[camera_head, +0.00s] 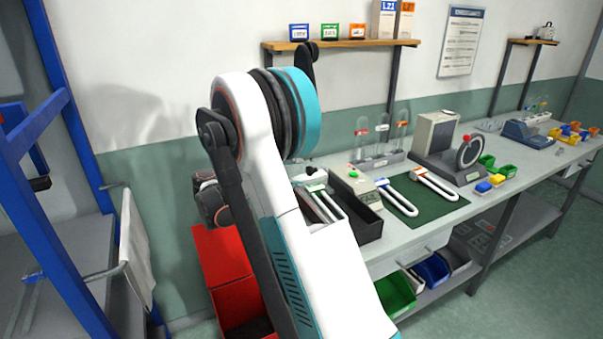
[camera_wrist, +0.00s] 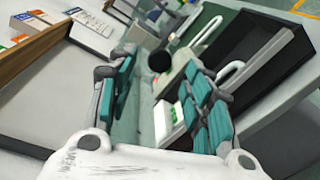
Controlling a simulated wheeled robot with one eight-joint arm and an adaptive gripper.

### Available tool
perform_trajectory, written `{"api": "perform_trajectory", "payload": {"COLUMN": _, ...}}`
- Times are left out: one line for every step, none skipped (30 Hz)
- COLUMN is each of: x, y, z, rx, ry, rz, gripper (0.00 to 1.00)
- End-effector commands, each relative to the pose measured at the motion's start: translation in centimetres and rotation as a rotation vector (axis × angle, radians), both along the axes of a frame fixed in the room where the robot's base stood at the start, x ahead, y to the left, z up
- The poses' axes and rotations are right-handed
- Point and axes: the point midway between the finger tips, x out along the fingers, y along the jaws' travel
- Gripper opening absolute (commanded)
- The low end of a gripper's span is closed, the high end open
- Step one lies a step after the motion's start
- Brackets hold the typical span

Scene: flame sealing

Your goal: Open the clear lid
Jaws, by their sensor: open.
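My gripper (camera_wrist: 160,88) is open in the wrist view, with teal-padded fingers at left and right and nothing held between them. In the head view my arm hides most of it. Beyond the fingers is a pale box with a green mark (camera_wrist: 184,112), partly covered by the right finger. A dark round knob-like part (camera_wrist: 160,60) shows between the fingertips; I cannot tell what it belongs to. In the head view a beige device with a green button (camera_head: 353,177) stands on the bench just right of my arm. I cannot make out a clear lid with certainty.
A black tray (camera_head: 369,222) sits beside the device; it also shows in the wrist view (camera_wrist: 286,22). White U-shaped tubes lie on a green mat (camera_head: 428,206). Clear upright tubes stand in a rack (camera_head: 380,160). A wooden shelf (camera_head: 340,44) hangs above the bench.

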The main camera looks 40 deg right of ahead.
Motion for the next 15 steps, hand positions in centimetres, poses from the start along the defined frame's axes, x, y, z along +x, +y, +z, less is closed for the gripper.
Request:
{"api": "perform_trajectory", "payload": {"x": 0.5, "y": 1.1, "z": 0.1, "rx": 0.000, "ry": -0.001, "rz": 0.004, "gripper": 0.46}}
{"api": "perform_trajectory", "payload": {"x": 0.7, "y": 1.8, "z": 0.2, "rx": 0.000, "ry": -0.001, "rz": 0.004, "gripper": 0.46}}
{"api": "perform_trajectory", "payload": {"x": 0.9, "y": 2.6, "z": 0.3, "rx": 0.000, "ry": -0.001, "rz": 0.004, "gripper": 0.46}}
{"api": "perform_trajectory", "payload": {"x": 1.1, "y": 3.2, "z": 0.4, "rx": 0.000, "ry": -0.001, "rz": 0.004, "gripper": 0.46}}
{"api": "perform_trajectory", "payload": {"x": 1.3, "y": 3.7, "z": 0.4, "rx": 0.000, "ry": 0.000, "rz": 0.003, "gripper": 0.46}}
{"api": "perform_trajectory", "payload": {"x": 1.6, "y": 4.4, "z": 0.5, "rx": 0.000, "ry": 0.000, "rz": 0.003, "gripper": 0.46}}
{"api": "perform_trajectory", "payload": {"x": 1.7, "y": 4.9, "z": 0.6, "rx": 0.000, "ry": 0.000, "rz": 0.003, "gripper": 0.46}}
{"api": "perform_trajectory", "payload": {"x": 1.8, "y": 5.4, "z": 0.6, "rx": 0.000, "ry": 0.000, "rz": 0.003, "gripper": 0.46}}
{"api": "perform_trajectory", "payload": {"x": 2.0, "y": 6.0, "z": 0.7, "rx": 0.000, "ry": 0.000, "rz": 0.003, "gripper": 0.46}}
{"api": "perform_trajectory", "payload": {"x": 2.2, "y": 6.3, "z": 0.7, "rx": 0.000, "ry": 0.000, "rz": 0.002, "gripper": 0.46}}
{"api": "perform_trajectory", "payload": {"x": 2.3, "y": 6.7, "z": 0.7, "rx": 0.000, "ry": 0.000, "rz": 0.002, "gripper": 0.46}}
{"api": "perform_trajectory", "payload": {"x": 2.4, "y": 7.1, "z": 0.8, "rx": 0.001, "ry": 0.000, "rz": 0.002, "gripper": 0.46}}
{"api": "perform_trajectory", "payload": {"x": 2.5, "y": 7.4, "z": 0.8, "rx": 0.000, "ry": 0.000, "rz": 0.001, "gripper": 0.46}}
{"api": "perform_trajectory", "payload": {"x": 2.5, "y": 7.6, "z": 0.8, "rx": 0.000, "ry": 0.000, "rz": 0.001, "gripper": 0.46}}
{"api": "perform_trajectory", "payload": {"x": 2.6, "y": 7.8, "z": 0.9, "rx": 0.000, "ry": 0.000, "rz": 0.001, "gripper": 0.46}}
